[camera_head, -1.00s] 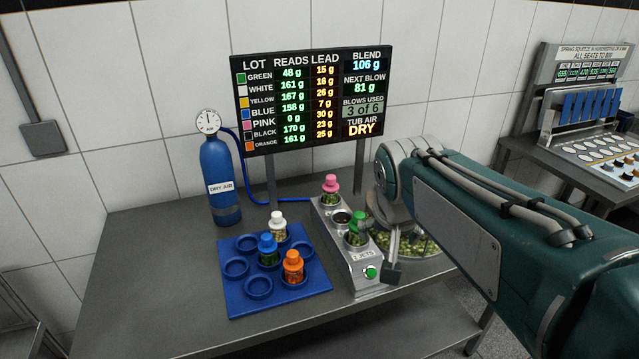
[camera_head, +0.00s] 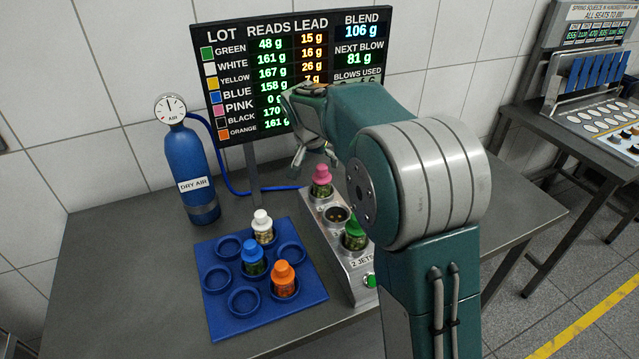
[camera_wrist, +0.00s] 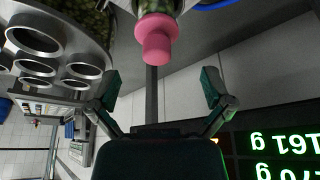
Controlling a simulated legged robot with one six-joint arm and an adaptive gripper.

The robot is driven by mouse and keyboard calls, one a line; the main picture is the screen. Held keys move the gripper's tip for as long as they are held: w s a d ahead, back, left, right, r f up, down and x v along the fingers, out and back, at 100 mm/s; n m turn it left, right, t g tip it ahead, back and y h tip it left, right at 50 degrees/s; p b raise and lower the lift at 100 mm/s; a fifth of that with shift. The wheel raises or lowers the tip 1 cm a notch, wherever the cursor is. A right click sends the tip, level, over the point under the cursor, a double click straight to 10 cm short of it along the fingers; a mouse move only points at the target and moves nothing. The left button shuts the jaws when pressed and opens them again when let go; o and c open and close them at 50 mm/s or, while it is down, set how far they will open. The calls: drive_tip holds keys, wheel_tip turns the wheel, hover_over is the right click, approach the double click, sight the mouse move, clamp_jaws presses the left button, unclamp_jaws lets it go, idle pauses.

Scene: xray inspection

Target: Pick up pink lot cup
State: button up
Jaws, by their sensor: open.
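The pink lot cup (camera_head: 321,181) has a pink cap over a clear body with green contents. It stands upright in the far socket of the silver jet block (camera_head: 340,252). In the wrist view the pink cap (camera_wrist: 156,38) is at the top centre, upside down in the picture. My gripper (camera_head: 300,158) is above and slightly left of the cup in the head view. In the wrist view its two fingers (camera_wrist: 161,88) are spread wide and empty, and the cap lies beyond the gap between them, apart from both.
The green-capped cup (camera_head: 355,233) stands in the block's near socket; the middle socket (camera_head: 337,215) holds no cup. The blue tray (camera_head: 222,322) holds white (camera_head: 263,227), blue (camera_head: 254,259) and orange (camera_head: 284,279) cups. The readout board (camera_head: 240,60) stands close behind my gripper. A dry-air bottle (camera_head: 190,180) stands left.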

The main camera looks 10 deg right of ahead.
sight(323, 178)
drive_tip(key=x, duration=0.7)
drive_tip(key=shift+s+d+f, duration=0.1)
drive_tip(key=shift+f, duration=0.3)
drive_tip(key=c, duration=1.3)
